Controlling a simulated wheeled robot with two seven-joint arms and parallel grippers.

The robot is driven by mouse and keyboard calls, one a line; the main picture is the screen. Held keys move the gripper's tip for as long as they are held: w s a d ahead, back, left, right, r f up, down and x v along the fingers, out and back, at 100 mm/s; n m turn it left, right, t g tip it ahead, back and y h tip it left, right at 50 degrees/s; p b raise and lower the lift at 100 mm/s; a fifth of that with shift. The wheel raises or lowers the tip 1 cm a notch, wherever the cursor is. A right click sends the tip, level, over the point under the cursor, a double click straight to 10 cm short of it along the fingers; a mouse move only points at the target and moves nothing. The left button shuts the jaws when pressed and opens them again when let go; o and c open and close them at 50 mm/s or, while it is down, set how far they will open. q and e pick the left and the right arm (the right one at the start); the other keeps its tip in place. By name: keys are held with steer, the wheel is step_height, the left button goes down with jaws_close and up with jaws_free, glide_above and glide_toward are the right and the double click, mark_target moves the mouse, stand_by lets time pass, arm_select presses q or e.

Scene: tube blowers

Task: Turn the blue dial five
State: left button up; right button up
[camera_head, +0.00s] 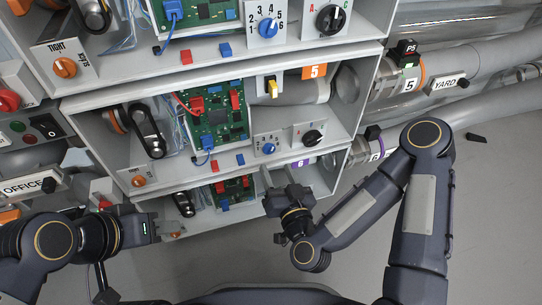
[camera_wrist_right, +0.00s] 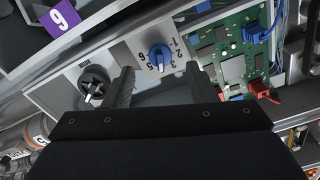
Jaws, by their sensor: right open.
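The blue dial (camera_head: 268,148) is on a numbered white panel in the middle unit, whose upper edge carries an orange 5 label (camera_head: 314,71). It also shows in the right wrist view (camera_wrist_right: 160,56), turned roughly upside down. My right gripper (camera_head: 273,188) is just below this panel in the head view. In the wrist view its two fingers (camera_wrist_right: 164,88) are apart and empty, with the dial beyond and between their tips; no contact is visible. My left gripper (camera_head: 150,228) is at the lower left, away from the dial; its finger opening is unclear.
A black knob (camera_head: 312,137) sits close beside the dial, near one finger in the wrist view (camera_wrist_right: 94,85). A green circuit board (camera_head: 217,118) with red and blue clips is on the other side. A purple 6 label (camera_head: 302,163) marks the lower unit. Grey floor (camera_head: 490,200) lies right.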

mark_target(270, 150)
steer(key=x, duration=0.5)
steer(key=shift+w+a+b, duration=0.15)
steer(key=shift+w+b, duration=0.2)
steer(key=shift+b, duration=0.05)
steer(key=c, duration=1)
steer(key=shift+o, duration=0.2)
steer(key=shift+m, duration=0.4)
steer(key=m, duration=0.3)
steer(key=shift+s+b, duration=0.1)
steer(key=shift+b, duration=0.2)
steer(key=shift+a+r+m+b, duration=0.1)
steer(key=shift+m+b, duration=0.2)
steer(key=shift+m, duration=1.7)
